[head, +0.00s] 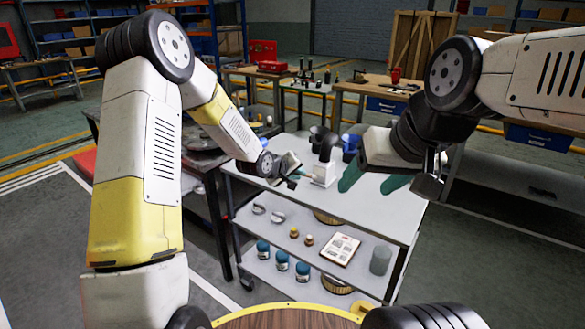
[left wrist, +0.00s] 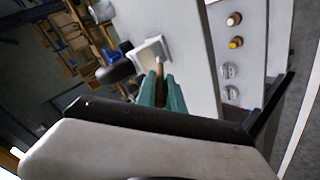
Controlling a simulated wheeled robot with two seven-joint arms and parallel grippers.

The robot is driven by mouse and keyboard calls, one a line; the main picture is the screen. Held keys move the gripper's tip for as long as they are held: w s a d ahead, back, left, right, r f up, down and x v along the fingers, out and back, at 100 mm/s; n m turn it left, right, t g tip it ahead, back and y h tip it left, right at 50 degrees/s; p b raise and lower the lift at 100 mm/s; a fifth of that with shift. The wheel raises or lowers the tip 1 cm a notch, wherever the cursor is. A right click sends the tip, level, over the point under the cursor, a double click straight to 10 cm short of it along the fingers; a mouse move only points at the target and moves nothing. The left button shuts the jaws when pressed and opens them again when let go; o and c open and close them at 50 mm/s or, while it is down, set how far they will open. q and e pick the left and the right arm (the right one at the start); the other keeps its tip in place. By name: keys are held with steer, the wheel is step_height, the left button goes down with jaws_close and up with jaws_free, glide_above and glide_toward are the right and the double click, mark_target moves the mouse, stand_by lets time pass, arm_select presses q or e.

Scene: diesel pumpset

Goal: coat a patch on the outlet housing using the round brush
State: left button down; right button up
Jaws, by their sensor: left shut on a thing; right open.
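A white block with a dark upright part (head: 322,174) stands on the grey trolley top (head: 385,215); it may be the outlet housing, but I cannot tell for sure. In the left wrist view it shows as a white squarish body (left wrist: 150,50) with a dark rounded part beside it. My left gripper (head: 298,175) is just left of it, its green fingers (left wrist: 161,92) shut on a slim brown piece with a pale tip, seemingly the round brush (left wrist: 159,68). The tip points at the white body; contact is unclear. My right gripper (head: 374,180) is open and empty above the trolley, right of the block.
A blue container (head: 350,142) stands behind the block. A dark table (head: 205,160) adjoins on the left. The trolley top's front part is clear.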

arm_select(q)
steer(key=shift+s+d, duration=1.2)
steer(key=shift+d, duration=0.75)
steer(key=w+a, duration=0.3)
steer(key=a, duration=0.2)
steer(key=shift+w+a, duration=0.2)
steer(key=shift+w, duration=0.1)
steer(key=s+a, duration=0.3)
steer(key=s, duration=0.2)
steer(key=shift+a, duration=0.25)
steer(key=shift+s+a, duration=0.4)
steer(key=shift+s, duration=0.2)
steer(key=shift+s+a, duration=0.4)
steer(key=shift+s, duration=0.2)
